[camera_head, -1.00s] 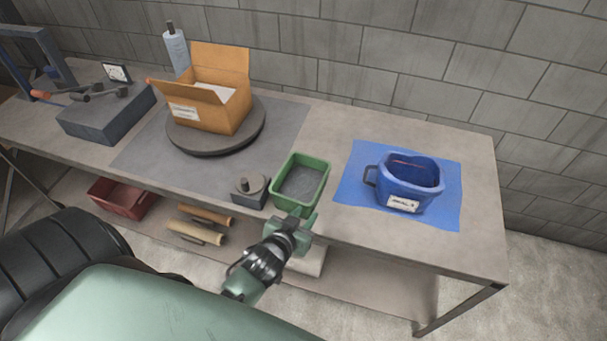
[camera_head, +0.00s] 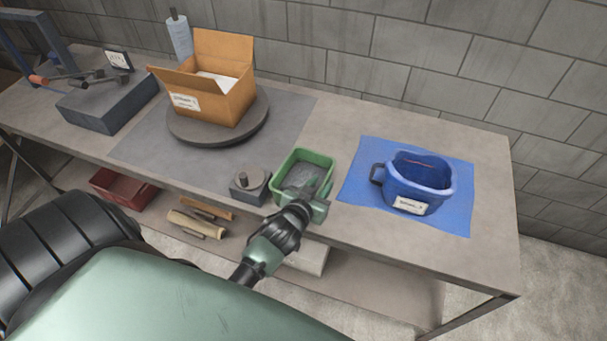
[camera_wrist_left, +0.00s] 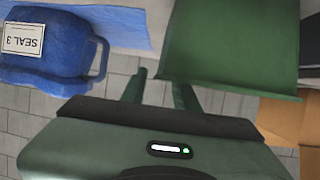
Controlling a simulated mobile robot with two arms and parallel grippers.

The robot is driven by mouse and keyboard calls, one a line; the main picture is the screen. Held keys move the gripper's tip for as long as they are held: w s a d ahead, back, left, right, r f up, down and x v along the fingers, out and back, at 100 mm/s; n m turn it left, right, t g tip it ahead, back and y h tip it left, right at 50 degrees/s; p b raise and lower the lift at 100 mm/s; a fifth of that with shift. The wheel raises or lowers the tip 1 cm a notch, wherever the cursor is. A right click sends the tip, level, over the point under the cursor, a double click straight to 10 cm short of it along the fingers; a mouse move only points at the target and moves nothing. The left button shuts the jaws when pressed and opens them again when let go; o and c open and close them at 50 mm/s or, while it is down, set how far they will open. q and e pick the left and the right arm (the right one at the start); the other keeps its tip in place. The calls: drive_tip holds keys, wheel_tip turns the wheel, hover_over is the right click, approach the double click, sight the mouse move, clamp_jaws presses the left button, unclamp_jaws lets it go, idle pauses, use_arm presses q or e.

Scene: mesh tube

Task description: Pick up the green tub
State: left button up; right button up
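The green tub (camera_head: 317,157) stands upright on the bench, a rectangular open container with a grey inside. My left gripper (camera_head: 318,188) is at its near right corner in the head view, with its fingers over the near part of the tub and hiding part of it. In the left wrist view the tub's green wall (camera_wrist_left: 230,40) fills the upper right. The two fingers of my left gripper (camera_wrist_left: 160,85) stand apart there, the right one close to the tub's edge. I cannot tell whether it touches. My right gripper is not in view.
A blue bin (camera_head: 418,183) sits on a blue mat (camera_head: 360,184) to the right. A small grey block with a knob (camera_head: 248,186) stands close left of the tub. A cardboard box (camera_head: 225,92) sits on a round turntable (camera_head: 190,132) behind. Bench space behind the tub is clear.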

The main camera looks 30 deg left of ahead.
use_arm(q)
drive_tip(key=shift+x, duration=1.4)
clamp_jaws()
drive_tip(key=shift+r, duration=0.15)
idle(0.3)
